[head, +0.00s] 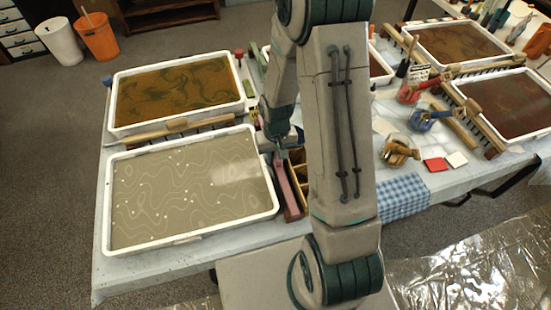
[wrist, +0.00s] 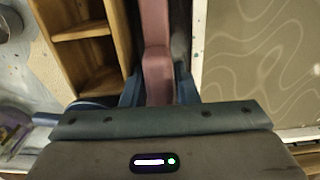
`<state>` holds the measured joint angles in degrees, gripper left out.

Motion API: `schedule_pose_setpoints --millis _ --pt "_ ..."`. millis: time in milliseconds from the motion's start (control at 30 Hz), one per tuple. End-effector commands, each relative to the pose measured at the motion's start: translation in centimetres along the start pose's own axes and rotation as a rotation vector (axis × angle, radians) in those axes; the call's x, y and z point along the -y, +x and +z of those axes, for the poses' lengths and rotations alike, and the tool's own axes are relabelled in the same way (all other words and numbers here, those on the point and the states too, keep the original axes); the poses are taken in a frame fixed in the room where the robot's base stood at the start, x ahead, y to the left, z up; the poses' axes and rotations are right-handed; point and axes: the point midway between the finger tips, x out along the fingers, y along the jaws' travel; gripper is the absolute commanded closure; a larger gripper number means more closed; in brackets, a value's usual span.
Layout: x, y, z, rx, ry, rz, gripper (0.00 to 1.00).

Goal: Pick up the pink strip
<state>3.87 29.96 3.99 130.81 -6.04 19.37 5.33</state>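The pink strip (wrist: 156,25) is a long, narrow, dull pink bar. In the head view the pink strip (head: 291,196) lies lengthwise between the pale grey marbling tray and a wooden compartment box. My gripper (wrist: 160,92) is over the strip's near part in the wrist view, one dark blue finger against each side, with no clear gap. In the head view my gripper (head: 283,148) is at the strip's far end, partly hidden by my arm. Whether the strip is clear of the table cannot be told.
The pale grey tray (head: 106,205) stands close to the left of the strip. The wooden compartment box (wrist: 66,62) is close on the other side. A brown-patterned tray (head: 115,105) stands behind. Combs, red and white squares and a checked cloth (head: 403,196) lie to the right.

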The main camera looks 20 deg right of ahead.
Motion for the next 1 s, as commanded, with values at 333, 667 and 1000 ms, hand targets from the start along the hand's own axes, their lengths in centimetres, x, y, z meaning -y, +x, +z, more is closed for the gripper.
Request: schedule_pose_setpoints --millis 333,667,1000 --pt "0.0 0.0 0.0 0.000 -0.001 0.000 0.97" --pt "0.0 -1.1 -0.1 -0.002 -0.001 0.000 0.96" --pt "0.0 -5.7 -0.1 -0.005 0.000 0.000 0.96"
